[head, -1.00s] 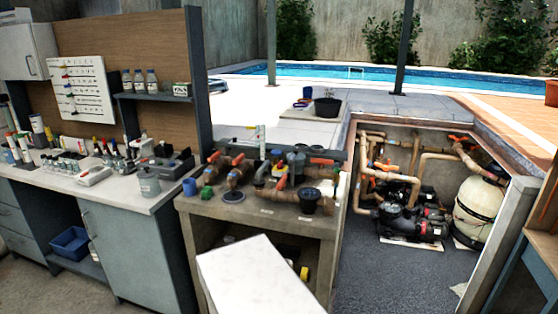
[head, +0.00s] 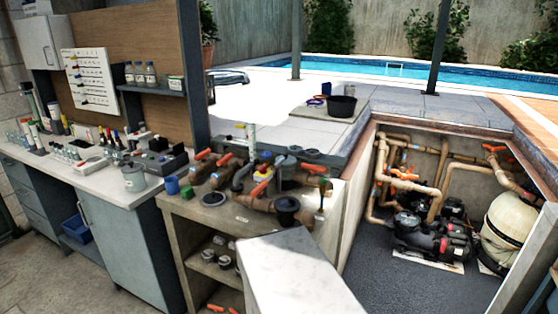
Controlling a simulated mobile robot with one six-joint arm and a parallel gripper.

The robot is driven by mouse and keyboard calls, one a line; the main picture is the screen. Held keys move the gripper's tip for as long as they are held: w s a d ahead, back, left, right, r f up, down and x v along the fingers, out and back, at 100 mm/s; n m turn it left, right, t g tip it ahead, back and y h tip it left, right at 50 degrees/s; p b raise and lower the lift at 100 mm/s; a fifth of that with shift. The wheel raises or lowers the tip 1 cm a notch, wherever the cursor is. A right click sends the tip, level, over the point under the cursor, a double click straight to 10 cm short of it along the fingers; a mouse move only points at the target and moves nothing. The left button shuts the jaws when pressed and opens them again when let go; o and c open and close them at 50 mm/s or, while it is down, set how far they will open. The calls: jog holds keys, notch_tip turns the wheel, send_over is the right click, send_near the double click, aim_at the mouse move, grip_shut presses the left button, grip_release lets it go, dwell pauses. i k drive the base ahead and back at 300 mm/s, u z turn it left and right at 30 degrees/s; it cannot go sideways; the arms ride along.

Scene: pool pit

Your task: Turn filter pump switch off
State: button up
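I cannot make out a switch marked for the filter pump in the head view. The black pump (head: 428,238) stands on the floor of the sunken pit at the right, beside a cream filter tank (head: 508,232). Brown pipes with orange valve handles (head: 404,174) run above it. A white panel (head: 89,80) with small coloured parts hangs on the wooden backboard at the left; its details are too small to read. My gripper is not in view.
A counter with pipe fittings (head: 232,208) and orange handles stands between the left workbench (head: 122,190) and the pit. A blue bin (head: 77,229) sits under the workbench. The pool (head: 350,68) lies at the back. Grey floor (head: 50,265) shows clear at the lower left.

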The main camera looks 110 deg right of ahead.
aim_at(263, 170)
jog(key=k, duration=1.7)
jog(key=z, duration=1)
jog(key=i, duration=1.05)
jog(key=z, duration=0.05)
